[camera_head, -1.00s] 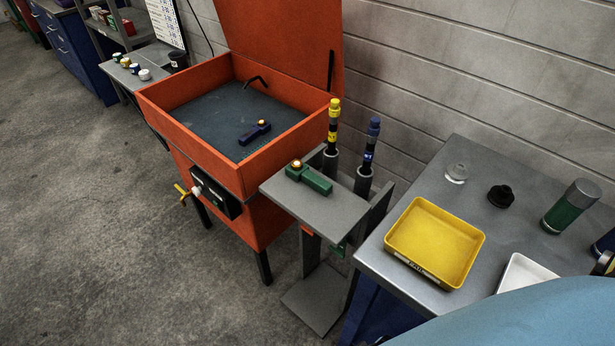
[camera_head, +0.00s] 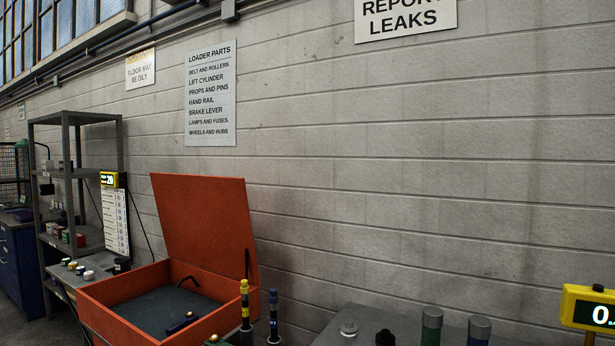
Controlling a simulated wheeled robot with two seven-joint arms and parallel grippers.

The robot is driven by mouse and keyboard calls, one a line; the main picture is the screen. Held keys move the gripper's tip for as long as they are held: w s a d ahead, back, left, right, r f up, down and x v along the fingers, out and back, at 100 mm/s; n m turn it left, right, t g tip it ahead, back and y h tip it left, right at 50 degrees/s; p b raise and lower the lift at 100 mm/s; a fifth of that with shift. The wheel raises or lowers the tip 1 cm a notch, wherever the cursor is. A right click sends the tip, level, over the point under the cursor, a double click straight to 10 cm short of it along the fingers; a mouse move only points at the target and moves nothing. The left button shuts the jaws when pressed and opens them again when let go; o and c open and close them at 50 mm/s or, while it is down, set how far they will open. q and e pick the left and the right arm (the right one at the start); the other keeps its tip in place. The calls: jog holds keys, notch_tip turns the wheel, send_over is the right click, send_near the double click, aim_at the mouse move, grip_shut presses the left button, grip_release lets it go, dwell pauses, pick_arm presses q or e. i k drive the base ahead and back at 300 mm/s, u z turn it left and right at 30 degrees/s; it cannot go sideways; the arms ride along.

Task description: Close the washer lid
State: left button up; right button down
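The orange washer (camera_head: 105,302) stands against the wall at the lower left. Its orange lid (camera_head: 203,222) is up, leaning back toward the wall, with a dark strut at its right edge. Inside the basin are a black bent spout (camera_head: 188,281) and a dark blue part with a brass-coloured tip (camera_head: 182,323) on the grey floor of the basin. The washer's lower front is cut off by the bottom edge of the picture. Neither of my grippers shows.
A yellow-banded tool (camera_head: 245,305) and a blue-topped tool (camera_head: 273,312) stand upright right of the washer. A grey bench (camera_head: 365,322) with jars is at the bottom right, near a yellow display (camera_head: 588,309). A grey shelf (camera_head: 75,118) stands left.

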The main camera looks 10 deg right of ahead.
aim_at(206, 221)
jog(key=u, duration=1.65)
jog(key=i, duration=1.75)
jog(key=z, duration=0.7)
jog(key=i, duration=1.1)
jog(key=z, duration=1.15)
